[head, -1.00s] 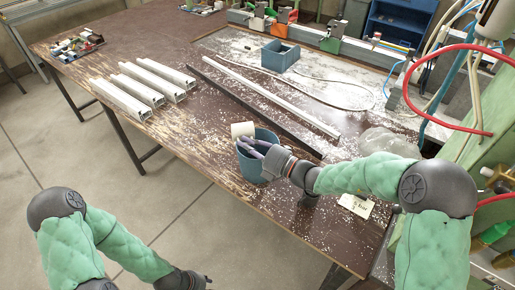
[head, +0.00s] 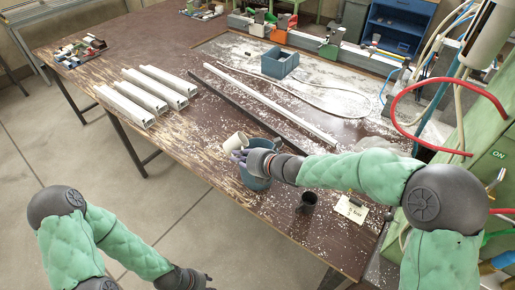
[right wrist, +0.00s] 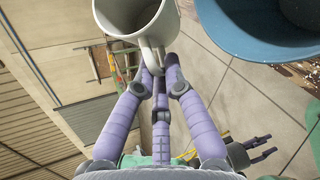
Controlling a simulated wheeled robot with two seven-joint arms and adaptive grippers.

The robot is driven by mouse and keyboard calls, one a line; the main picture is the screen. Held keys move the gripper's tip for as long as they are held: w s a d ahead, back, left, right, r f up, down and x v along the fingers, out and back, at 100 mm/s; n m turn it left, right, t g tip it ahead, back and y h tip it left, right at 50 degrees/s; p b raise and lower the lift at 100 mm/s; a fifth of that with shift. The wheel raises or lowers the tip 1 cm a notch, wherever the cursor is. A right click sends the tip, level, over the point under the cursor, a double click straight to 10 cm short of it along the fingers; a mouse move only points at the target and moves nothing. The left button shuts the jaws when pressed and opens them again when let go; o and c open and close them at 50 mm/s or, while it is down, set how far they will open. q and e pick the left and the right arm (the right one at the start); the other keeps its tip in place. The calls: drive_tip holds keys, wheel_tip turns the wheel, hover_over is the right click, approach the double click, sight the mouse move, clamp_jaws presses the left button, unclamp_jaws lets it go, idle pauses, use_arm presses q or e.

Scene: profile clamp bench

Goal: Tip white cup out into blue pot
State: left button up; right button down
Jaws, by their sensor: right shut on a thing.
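The white cup (head: 234,142) is tilted, above and at the left rim of the blue pot (head: 256,182) in the head view. My right gripper (head: 241,156) is shut on the cup's handle, in front of the pot. In the right wrist view, the fingers (right wrist: 160,78) close on the handle of the cup (right wrist: 165,30), and part of its inside shows. The blue pot's rim (right wrist: 235,42) is to the right, apart from the cup. I cannot tell what either holds. My left gripper (head: 207,280) is low at the bottom edge, away from the table; its opening is unclear.
White profiles (head: 125,104) lie at left. A dark bar (head: 235,105) and a white bar (head: 275,102) lie behind the pot. The front-left tabletop is mostly clear.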

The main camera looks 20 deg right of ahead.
drive_tip(key=shift+r+h, duration=0.3)
drive_tip(key=shift+r, duration=0.05)
drive_tip(key=a+f+n+g+h+b, duration=0.1)
drive_tip(key=a+f+n+h+b, duration=0.3)
drive_tip(key=a+f+h+b, duration=0.2)
wheel_tip(320, 180, down, 2)
drive_tip(key=shift+w+g+h+b, duration=0.2)
drive_tip(key=shift+g+h+b, duration=0.25)
drive_tip(key=shift+b, duration=0.65)
idle(0.3)
